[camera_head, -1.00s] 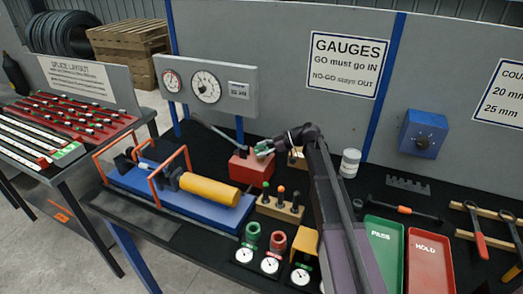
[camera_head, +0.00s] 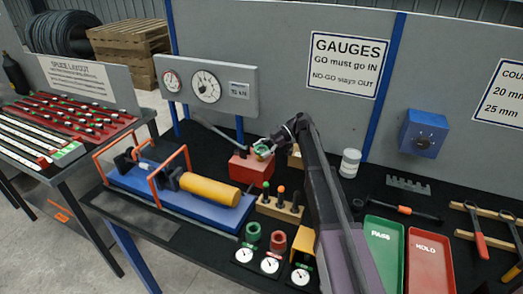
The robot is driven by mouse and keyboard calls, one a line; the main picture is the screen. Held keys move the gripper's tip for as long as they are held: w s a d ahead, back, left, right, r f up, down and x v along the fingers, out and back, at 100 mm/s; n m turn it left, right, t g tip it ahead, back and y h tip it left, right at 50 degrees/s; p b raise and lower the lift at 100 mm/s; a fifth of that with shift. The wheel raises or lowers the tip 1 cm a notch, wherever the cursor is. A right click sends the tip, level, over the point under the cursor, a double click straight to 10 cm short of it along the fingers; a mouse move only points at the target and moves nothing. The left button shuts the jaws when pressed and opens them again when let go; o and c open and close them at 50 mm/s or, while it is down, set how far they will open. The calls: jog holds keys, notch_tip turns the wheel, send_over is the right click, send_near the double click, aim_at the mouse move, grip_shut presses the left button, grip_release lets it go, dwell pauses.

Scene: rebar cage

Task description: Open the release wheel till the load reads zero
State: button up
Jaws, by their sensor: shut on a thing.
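A red pump box (camera_head: 251,168) stands on the black bench behind the yellow cylinder. A small green release wheel (camera_head: 261,149) is on its top right. My gripper (camera_head: 266,150) is at the wheel, shut on it, and hides part of it. The readout seems to show a two-digit number with a unit, too small to read surely. The yellow cylinder (camera_head: 209,190) lies on a blue frame with orange hoops.
A pump lever (camera_head: 212,131) slopes up left from the red box. A wooden block (camera_head: 280,209) with several coloured-top gauges stands in front of my gripper. A white tub (camera_head: 349,163) stands to the right of my arm. Green and red trays lie further right.

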jog(key=shift+s, duration=0.1)
jog(key=o, duration=0.9)
jog(key=shift+o, duration=0.2)
jog(key=shift+m+t, duration=0.3)
jog(key=shift+s+m+t+y, duration=0.1)
jog(key=shift+m+t+y, duration=0.7)
jog(key=shift+m+t, duration=0.7)
jog(key=m+t, duration=0.4)
jog(key=t, duration=0.1)
jog(key=shift+m+t+h, duration=0.8)
jog(key=shift+m+t, duration=1.2)
jog(key=shift+t, duration=0.3)
jog(key=shift+m+t+h, duration=1.4)
jog(key=shift+m+t, duration=0.4)
jog(key=shift+m, duration=0.1)
jog(key=shift+m+t+h, duration=0.5)
jog(key=shift+m+h, duration=0.4)
